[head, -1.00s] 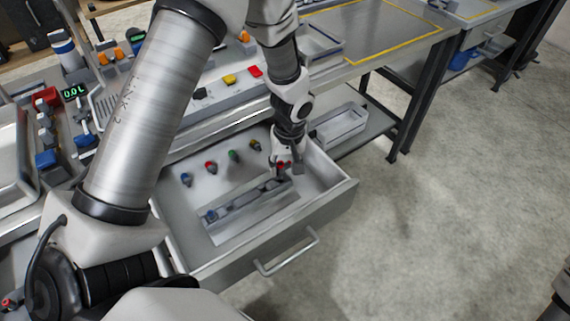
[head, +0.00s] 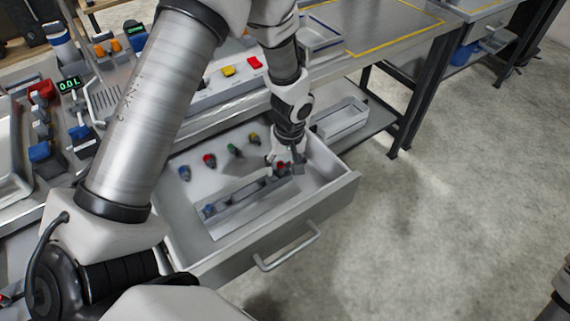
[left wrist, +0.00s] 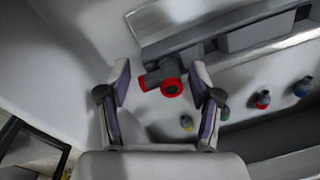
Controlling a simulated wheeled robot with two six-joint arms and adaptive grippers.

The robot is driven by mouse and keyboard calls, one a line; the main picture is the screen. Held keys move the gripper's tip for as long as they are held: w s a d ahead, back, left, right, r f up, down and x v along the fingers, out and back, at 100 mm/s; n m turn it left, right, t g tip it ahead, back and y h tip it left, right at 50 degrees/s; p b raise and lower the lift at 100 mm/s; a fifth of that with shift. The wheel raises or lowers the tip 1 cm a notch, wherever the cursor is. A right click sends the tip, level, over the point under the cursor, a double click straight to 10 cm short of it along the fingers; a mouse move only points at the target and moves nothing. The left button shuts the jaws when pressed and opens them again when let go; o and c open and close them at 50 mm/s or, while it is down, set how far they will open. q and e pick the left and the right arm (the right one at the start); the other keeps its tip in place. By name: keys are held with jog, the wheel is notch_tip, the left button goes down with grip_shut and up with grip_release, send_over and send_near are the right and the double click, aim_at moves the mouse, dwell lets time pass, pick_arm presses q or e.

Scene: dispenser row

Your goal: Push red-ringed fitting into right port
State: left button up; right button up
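The red-ringed fitting (head: 282,168) is at the right end of the grey port bar (head: 232,198) in the open drawer. In the left wrist view, its red ring and dark centre (left wrist: 172,87) face the camera, with a grey body beside it. How far it sits in the port cannot be told. My left gripper (head: 287,170) is over this end of the bar, pointing down. In the left wrist view, its fingers (left wrist: 162,92) stand apart on both sides of the fitting, with gaps. My right gripper is not in view.
Blue (head: 184,174), red (head: 209,160), green (head: 234,150) and yellow (head: 254,139) pegs stand along the drawer's back. The drawer's right wall (head: 330,172) is close to my left gripper. A metal tray (head: 340,119) lies on the shelf to the right.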

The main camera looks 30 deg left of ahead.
pick_arm(q)
notch_tip(320, 180, up, 12)
jog(key=shift+w+d, duration=0.2)
jog(key=shift+d, duration=0.15)
dwell(0.6)
